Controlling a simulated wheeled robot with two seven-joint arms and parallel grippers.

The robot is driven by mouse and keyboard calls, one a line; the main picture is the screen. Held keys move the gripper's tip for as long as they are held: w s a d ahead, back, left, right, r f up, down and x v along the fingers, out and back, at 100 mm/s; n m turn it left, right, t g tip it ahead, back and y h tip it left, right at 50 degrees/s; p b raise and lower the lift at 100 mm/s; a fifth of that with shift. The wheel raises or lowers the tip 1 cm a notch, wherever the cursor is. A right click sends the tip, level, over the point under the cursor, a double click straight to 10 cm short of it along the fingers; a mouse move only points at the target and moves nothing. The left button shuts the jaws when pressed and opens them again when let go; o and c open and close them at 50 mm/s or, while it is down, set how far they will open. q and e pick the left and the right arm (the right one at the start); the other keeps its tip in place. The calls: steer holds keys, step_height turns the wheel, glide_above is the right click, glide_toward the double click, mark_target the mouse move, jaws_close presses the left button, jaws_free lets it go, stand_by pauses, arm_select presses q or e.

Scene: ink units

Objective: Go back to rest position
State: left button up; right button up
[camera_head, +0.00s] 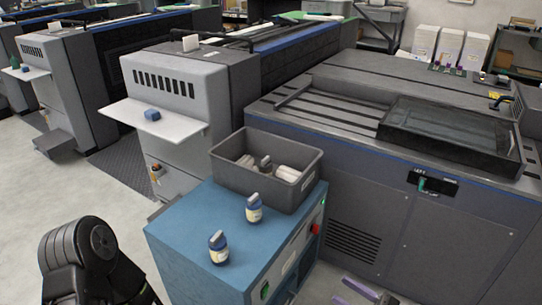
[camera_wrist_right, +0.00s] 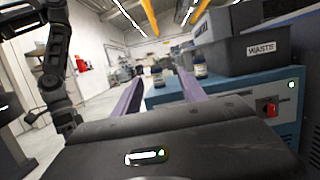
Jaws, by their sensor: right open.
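My right gripper (camera_head: 368,291) shows at the bottom edge of the head view, right of the blue cabinet (camera_head: 205,222). Its two purple fingers are apart in the right wrist view (camera_wrist_right: 158,80), with nothing held between them. My black left arm (camera_head: 88,258) is folded at the lower left of the head view, and its gripper does not show.
A grey bin (camera_head: 245,180), labelled WASTE in the wrist view (camera_wrist_right: 232,54), sits on the cabinet with several pale items inside. A large grey machine (camera_head: 400,225) stands right of it. A printer with a white shelf (camera_head: 165,125) and small blue block (camera_head: 152,114) stands behind. Floor at left is clear.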

steer(key=s+a+f+n+g+h, duration=0.3)
steer(key=s+a+f+n+g, duration=0.65)
steer(key=a, duration=0.65)
steer(key=s+f+n+g+h, duration=0.45)
steer(key=s+f, duration=0.35)
steer(key=s, duration=0.3)
steer(key=s+d+f+n+t+h, duration=0.2)
steer(key=s+d+f+n+h, duration=0.1)
steer(key=d+n+h, duration=0.3)
arm_select(q)
step_height(320, 180, down, 23)
steer(key=w+a+b, duration=0.2)
steer(key=b, duration=2.1)
arm_select(e)
steer(key=w+f+n+t, duration=0.1)
steer(key=w+f, duration=0.2)
steer(key=f, duration=0.7)
steer(key=w+f+n+t, duration=0.1)
steer(key=w+f, duration=0.2)
steer(key=f, duration=0.8)
arm_select(q)
step_height(320, 180, up, 30)
steer(key=s+d+p, duration=0.2)
steer(key=p, duration=2.8)
steer(key=shift+r, duration=0.15)
arm_select(e)
step_height(320, 180, up, 30)
steer(key=s+a, duration=0.2)
steer(key=shift+r+n, duration=0.25)
steer(key=shift+n, duration=0.05)
